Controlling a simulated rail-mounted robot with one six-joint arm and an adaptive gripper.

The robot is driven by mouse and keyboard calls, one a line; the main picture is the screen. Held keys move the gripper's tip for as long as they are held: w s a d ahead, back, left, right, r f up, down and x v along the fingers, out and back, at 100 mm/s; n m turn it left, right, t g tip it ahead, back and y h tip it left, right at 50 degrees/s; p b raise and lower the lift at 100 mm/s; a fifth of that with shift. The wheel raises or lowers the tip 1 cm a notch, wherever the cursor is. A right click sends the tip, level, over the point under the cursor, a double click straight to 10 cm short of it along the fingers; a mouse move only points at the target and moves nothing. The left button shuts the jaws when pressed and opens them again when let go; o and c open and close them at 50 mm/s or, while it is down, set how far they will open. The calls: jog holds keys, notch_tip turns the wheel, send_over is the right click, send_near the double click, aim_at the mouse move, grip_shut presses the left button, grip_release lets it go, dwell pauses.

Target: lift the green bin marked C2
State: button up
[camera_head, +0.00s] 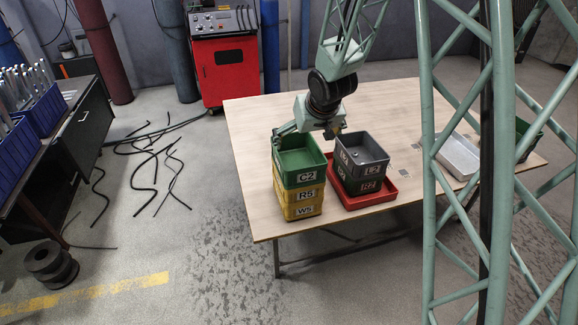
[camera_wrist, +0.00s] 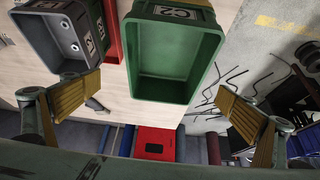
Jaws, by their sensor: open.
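The green bin marked C2 (camera_head: 300,177) is empty and sits on top of a stack, on a yellow bin marked R5 (camera_head: 302,195) and a yellow bin marked W5 (camera_head: 302,212). In the wrist view the bin C2 (camera_wrist: 175,60) lies between my fingers, its label upside down near the top edge. My gripper (camera_head: 309,129) is at the back rim of C2 in the head view. In the wrist view my gripper (camera_wrist: 160,90) is open, with the yellow finger pads spread wider than the bin and gaps on both sides. It holds nothing.
A grey bin marked L2 (camera_head: 358,157) sits on a dark green bin marked R2 (camera_head: 368,187), in a red tray (camera_head: 392,190) close right of the stack. A metal tray (camera_head: 458,158) is farther right on the wooden table (camera_head: 255,120). The table's left part behind the stack is clear.

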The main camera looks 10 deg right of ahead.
jog(key=shift+w+a+f, duration=0.3)
jog(key=shift+f, duration=0.15)
jog(key=shift+w+a+f, duration=0.25)
jog(key=shift+f, duration=0.2)
jog(key=b, duration=0.2)
send_near(293, 158)
jog(key=shift+x, duration=1.35)
jog(key=shift+d+f, duration=0.1)
jog(key=shift+d, duration=0.05)
jog(key=shift+b+x, duration=0.75)
jog(key=shift+x, duration=1.75)
jog(key=shift+c, duration=0.4)
jog(key=c, duration=0.7)
